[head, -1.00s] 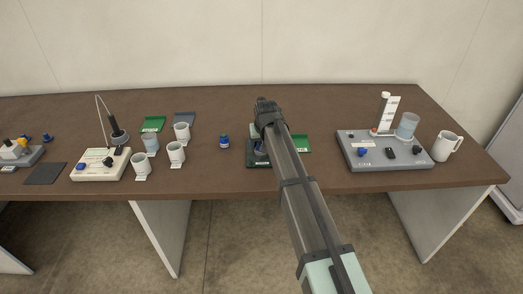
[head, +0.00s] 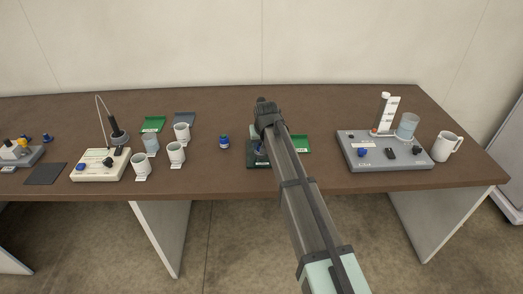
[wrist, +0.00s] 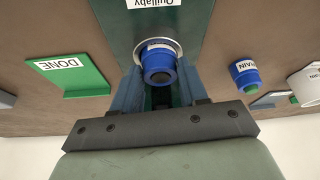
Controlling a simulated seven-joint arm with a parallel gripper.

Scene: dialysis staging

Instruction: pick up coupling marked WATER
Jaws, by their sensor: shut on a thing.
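A blue coupling (wrist: 158,65) with a dark centre and a white label band stands at a round metal ring on a dark green plate (wrist: 207,20). Its label is too small to read. My gripper (wrist: 157,90) is shut on this coupling, with a finger on either side. In the head view my arm hides most of the gripper; a bit of blue (head: 260,149) shows beside it over the plate (head: 257,162). A second blue coupling (wrist: 245,76) stands apart to the right in the wrist view; its label seems to end in "RAIN". It also shows in the head view (head: 224,143).
A green DONE tray (wrist: 75,75) lies close beside the plate. A grey device (head: 390,160) with a clear cup and a white mug (head: 445,146) stand right. Several cups and a cream device (head: 100,170) with a thin looped line stand left.

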